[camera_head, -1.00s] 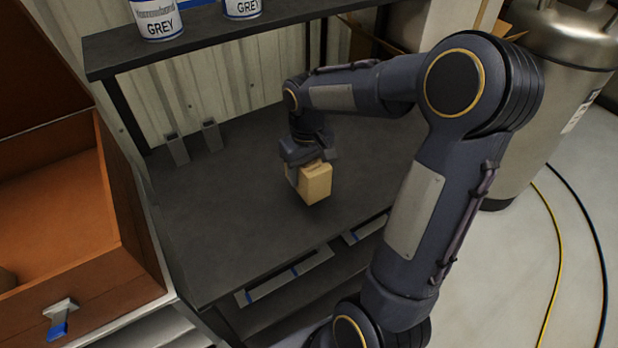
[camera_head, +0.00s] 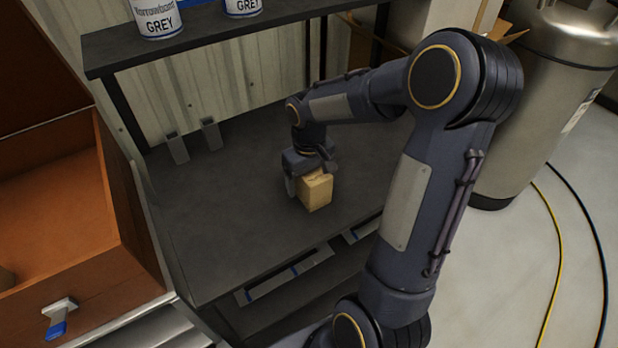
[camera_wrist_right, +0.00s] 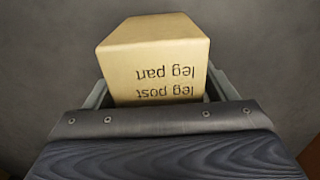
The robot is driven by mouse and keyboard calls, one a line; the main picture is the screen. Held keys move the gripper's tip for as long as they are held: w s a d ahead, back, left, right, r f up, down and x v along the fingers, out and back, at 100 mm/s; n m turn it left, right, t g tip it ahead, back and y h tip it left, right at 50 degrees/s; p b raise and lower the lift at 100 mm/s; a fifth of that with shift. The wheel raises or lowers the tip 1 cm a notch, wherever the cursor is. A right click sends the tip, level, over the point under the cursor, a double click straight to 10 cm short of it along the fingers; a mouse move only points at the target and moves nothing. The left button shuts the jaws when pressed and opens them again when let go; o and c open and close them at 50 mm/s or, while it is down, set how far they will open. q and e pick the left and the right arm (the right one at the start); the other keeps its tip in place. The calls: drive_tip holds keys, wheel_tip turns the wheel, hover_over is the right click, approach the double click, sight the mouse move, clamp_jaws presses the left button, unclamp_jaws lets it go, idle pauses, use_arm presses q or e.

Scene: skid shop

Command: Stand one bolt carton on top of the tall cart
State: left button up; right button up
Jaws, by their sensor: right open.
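A small tan carton (camera_head: 316,190) stands upright on the dark top (camera_head: 240,245) of the tall cart, toward its right half. In the right wrist view the carton (camera_wrist_right: 155,58) shows printed words, "leg post" and "leg pan", upside down. My right gripper (camera_head: 308,178) is just above the carton, with its fingers on either side of it. In the right wrist view the right gripper (camera_wrist_right: 160,90) is open around the carton. The carton's lower part is hidden there. My left gripper is not in view.
Two small grey brackets (camera_head: 193,143) stand at the back left of the top. A raised shelf (camera_head: 200,38) with grey-labelled cans (camera_head: 156,18) overhangs the back. An open orange-brown drawer (camera_head: 60,225) lies left. A metal tank (camera_head: 545,100) stands right.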

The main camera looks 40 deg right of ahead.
drive_tip(key=shift+r, duration=0.1)
wheel_tip(320, 180, up, 12)
drive_tip(key=shift+f+p, duration=0.1)
drive_tip(key=shift+p, duration=0.3)
drive_tip(key=s+a+f+t+y, duration=0.1)
drive_tip(key=s+a+t+y, duration=0.2)
drive_tip(key=s+a, duration=1)
drive_tip(key=s+t, duration=0.2)
drive_tip(key=s, duration=0.1)
drive_tip(key=shift+s+f+t+y, duration=0.25)
drive_tip(key=shift+t+y, duration=0.05)
drive_tip(key=shift+y, duration=0.1)
